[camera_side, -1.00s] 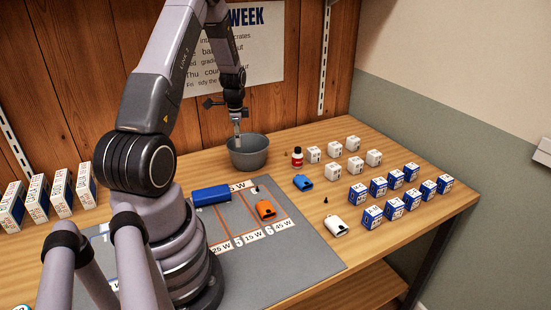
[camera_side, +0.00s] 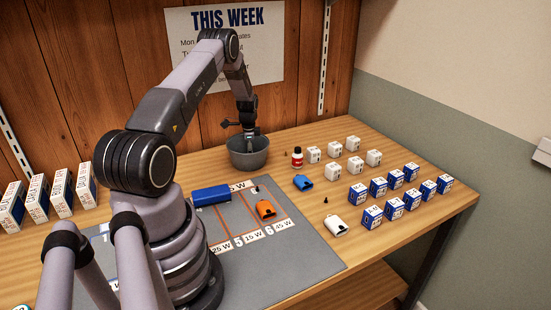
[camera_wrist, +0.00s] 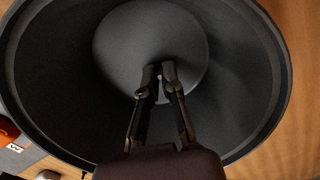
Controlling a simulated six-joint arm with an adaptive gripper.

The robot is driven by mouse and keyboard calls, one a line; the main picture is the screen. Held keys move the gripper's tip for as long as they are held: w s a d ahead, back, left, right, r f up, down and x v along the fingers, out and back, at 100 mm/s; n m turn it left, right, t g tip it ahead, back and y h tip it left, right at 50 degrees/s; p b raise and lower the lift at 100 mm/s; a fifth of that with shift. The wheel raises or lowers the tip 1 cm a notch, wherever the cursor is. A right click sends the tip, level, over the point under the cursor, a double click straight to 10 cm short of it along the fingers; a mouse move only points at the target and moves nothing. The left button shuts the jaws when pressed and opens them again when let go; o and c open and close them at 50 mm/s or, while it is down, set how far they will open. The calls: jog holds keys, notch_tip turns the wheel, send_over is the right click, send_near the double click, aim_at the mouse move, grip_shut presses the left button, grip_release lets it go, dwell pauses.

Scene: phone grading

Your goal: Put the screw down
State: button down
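My gripper (camera_wrist: 160,72) reaches down into the dark grey bowl (camera_wrist: 270,115), its fingers close together with a narrow gap. A small pale sliver, which looks like the screw (camera_wrist: 162,93), shows between the fingers; its shape is mostly hidden. The bowl floor around the fingertips looks bare. In the side view the bowl (camera_side: 249,160) stands on the wooden table near the back wall, and my gripper comes down inside its rim, with the tips hidden.
A red-and-white bottle (camera_side: 297,157), white boxes (camera_side: 333,172) and blue-and-white boxes (camera_side: 397,207) stand right of the bowl. A grey mat (camera_side: 290,262) carries a blue block (camera_side: 211,195) and an orange item (camera_side: 265,210). A small dark piece (camera_side: 325,200) lies on the table.

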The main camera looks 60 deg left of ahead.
jog(key=c, duration=1.2)
grip_release()
jog(key=shift+f, duration=0.1)
jog(key=shift+c, duration=0.2)
